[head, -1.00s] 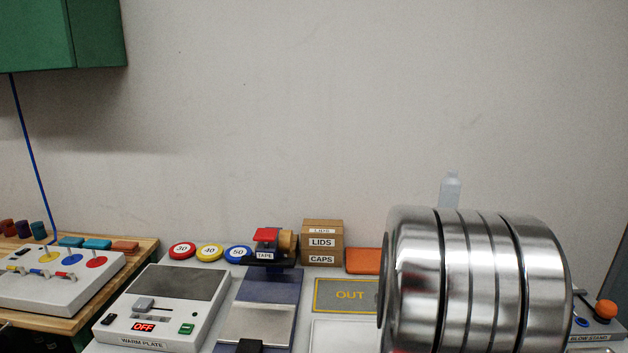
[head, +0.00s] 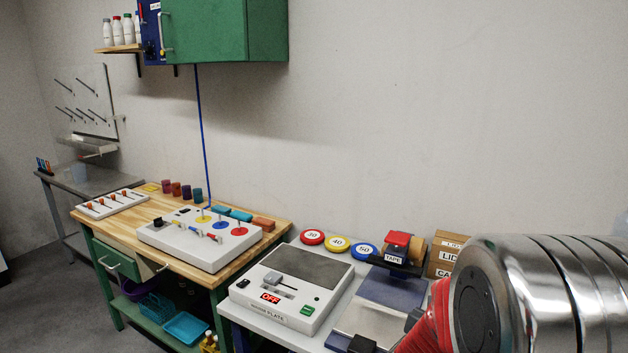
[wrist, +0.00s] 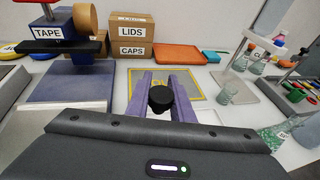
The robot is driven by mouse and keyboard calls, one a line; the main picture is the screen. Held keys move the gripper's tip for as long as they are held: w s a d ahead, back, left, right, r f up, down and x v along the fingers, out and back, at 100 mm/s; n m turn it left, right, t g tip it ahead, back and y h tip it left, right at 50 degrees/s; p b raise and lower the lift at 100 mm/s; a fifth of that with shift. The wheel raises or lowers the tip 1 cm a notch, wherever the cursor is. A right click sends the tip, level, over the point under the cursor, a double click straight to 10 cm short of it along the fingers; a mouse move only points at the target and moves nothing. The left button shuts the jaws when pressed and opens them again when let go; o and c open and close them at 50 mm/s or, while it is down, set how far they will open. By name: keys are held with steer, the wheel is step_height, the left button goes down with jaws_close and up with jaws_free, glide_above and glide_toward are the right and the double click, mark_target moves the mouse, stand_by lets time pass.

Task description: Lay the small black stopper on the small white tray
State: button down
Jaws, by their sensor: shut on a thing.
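In the wrist view, my gripper (wrist: 160,88) has two purple fingers closed on the small black stopper (wrist: 160,99), a dark knob-shaped piece held between their tips. It appears above the bench near a grey mat (wrist: 203,98) with a yellow border. I cannot tell how high it is. In the head view, my arm covers the right side and the gripper does not show.
The tape stand (wrist: 52,35) is at left, with LIDS and CAPS boxes (wrist: 132,38) behind. The warm plate (head: 292,287) is in the head view.

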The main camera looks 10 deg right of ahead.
steer(key=w+a+n+t+y, duration=0.1)
steer(key=w+a, duration=0.1)
steer(key=a, duration=0.2)
steer(key=w+a+f+n+t+y, duration=0.1)
steer(key=w+a, duration=0.1)
steer(key=a, duration=0.3)
steer(key=w+a+n+t+y, duration=0.1)
steer(key=w+a+n, duration=0.1)
steer(key=a, duration=0.3)
steer(key=shift+f+t+y, duration=0.3)
steer(key=shift+f, duration=0.1)
steer(key=w+a+f+n+t+y, duration=0.1)
steer(key=w+a+n+t+y, duration=0.1)
steer(key=a, duration=1.4)
steer(key=shift+a+n+y, duration=0.15)
steer(key=shift+n+y, duration=0.65)
steer(key=shift+y, duration=0.3)
